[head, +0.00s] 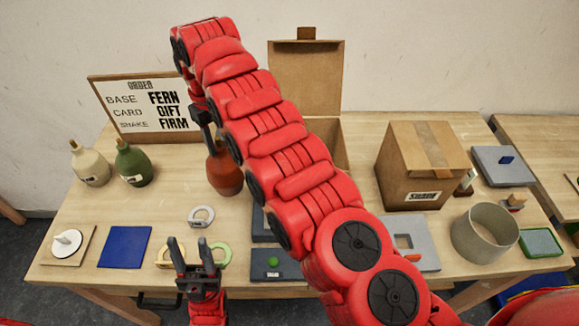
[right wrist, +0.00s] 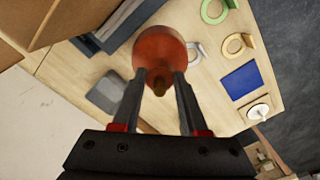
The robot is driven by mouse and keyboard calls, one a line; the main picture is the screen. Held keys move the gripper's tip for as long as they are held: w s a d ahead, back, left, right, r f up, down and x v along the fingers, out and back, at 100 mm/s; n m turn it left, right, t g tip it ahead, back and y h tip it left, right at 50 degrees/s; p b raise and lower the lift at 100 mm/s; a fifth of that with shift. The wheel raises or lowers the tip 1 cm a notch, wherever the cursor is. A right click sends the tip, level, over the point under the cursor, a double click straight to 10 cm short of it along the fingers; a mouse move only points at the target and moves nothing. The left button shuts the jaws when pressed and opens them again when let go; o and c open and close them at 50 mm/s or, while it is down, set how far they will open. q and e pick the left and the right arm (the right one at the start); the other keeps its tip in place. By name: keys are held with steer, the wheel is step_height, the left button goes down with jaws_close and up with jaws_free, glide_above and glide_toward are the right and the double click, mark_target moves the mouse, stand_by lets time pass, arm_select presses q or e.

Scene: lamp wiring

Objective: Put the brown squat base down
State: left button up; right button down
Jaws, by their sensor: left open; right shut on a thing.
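The brown squat base (head: 224,172) is a rounded reddish-brown bottle shape with a narrow neck. My right gripper (head: 208,130) is above it in the head view, and my right arm hides part of it. The right wrist view shows both fingers (right wrist: 162,85) shut on the neck of the brown base (right wrist: 158,45). I cannot tell whether its bottom touches the table (head: 90,222). My left gripper (head: 202,250) is open and empty at the table's front, near the yellow and green rings.
A cream base (head: 90,166) and a green base (head: 133,165) stand at the left. A grey ring (head: 201,216), a blue mat (head: 124,247) and an order board (head: 140,105) are nearby. An open box (head: 305,75) stands behind my right arm; a closed carton (head: 420,165) is at right.

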mark_target(223, 160)
steer(key=shift+w, duration=0.2)
steer(key=shift+s+a+f, duration=0.15)
steer(key=shift+s+f, duration=0.2)
steer(key=shift+f, duration=0.25)
steer(key=f+p, duration=0.1)
steer(key=f, duration=0.3)
steer(key=shift+w+p, duration=0.2)
steer(key=shift+p, duration=0.1)
steer(key=shift+s+f+p, duration=0.1)
steer(key=shift+f+p, duration=0.2)
steer(key=shift+f, duration=0.25)
step_height(223, 160, down, 3)
steer(key=shift+f+p, duration=0.1)
steer(key=shift+p, duration=0.5)
steer(key=shift+f, duration=0.15)
steer(key=shift+c, duration=2.2)
jaws_free()
